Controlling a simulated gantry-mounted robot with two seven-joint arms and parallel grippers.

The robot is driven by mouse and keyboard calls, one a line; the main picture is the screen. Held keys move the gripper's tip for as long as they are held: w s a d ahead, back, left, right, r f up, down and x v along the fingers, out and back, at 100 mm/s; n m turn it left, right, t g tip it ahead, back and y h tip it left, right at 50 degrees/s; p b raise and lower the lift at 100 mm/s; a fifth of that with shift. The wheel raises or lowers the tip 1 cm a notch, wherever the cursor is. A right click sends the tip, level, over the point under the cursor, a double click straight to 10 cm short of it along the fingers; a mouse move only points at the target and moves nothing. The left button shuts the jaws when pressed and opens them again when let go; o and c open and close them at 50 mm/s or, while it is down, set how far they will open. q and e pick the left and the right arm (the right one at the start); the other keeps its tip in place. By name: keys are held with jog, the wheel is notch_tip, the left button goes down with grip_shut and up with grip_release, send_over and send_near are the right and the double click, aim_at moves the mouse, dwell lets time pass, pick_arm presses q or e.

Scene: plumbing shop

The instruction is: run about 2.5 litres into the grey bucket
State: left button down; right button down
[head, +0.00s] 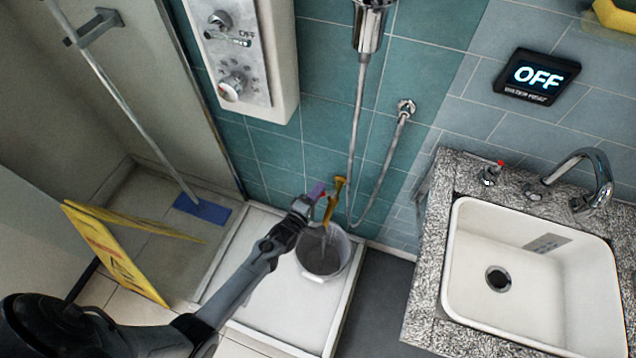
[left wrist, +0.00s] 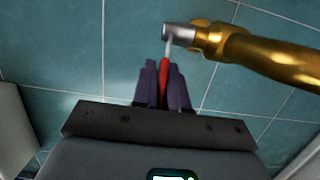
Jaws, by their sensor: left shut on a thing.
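The grey bucket (head: 342,262) stands upright on the white shower tray, below the brass tap (head: 334,196) on the teal wall. A thin pale streak, which looks like running water, hangs from the tap into the bucket. The water level is hard to read. My left gripper (head: 318,191) is at the tap, with its purple fingers closed on the tap's red lever. In the left wrist view, the red lever (left wrist: 163,76) sits between the fingertips (left wrist: 163,90), and the brass tap body (left wrist: 270,55) extends to the right. My right gripper is not in view.
A yellow floor sign (head: 112,255) and a mop with a blue head (head: 202,209) stand left of the tray (head: 285,318). A white sink (head: 540,300) in a granite counter is on the right. A wall display (head: 538,76) reads OFF. A hose hangs behind the tap.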

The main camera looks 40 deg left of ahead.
pick_arm(q)
jog(key=shift+s+d+n+y+p, duration=0.15)
jog(key=shift+n+y, duration=0.2)
jog(key=shift+y, duration=0.2)
jog(key=shift+s+d+n+y+p, duration=0.15)
jog(key=shift+n+y, duration=0.2)
jog(key=shift+y, duration=0.2)
jog(key=shift+a, duration=0.1)
jog(key=c, duration=1.2)
grip_release()
jog(key=shift+c, duration=0.2)
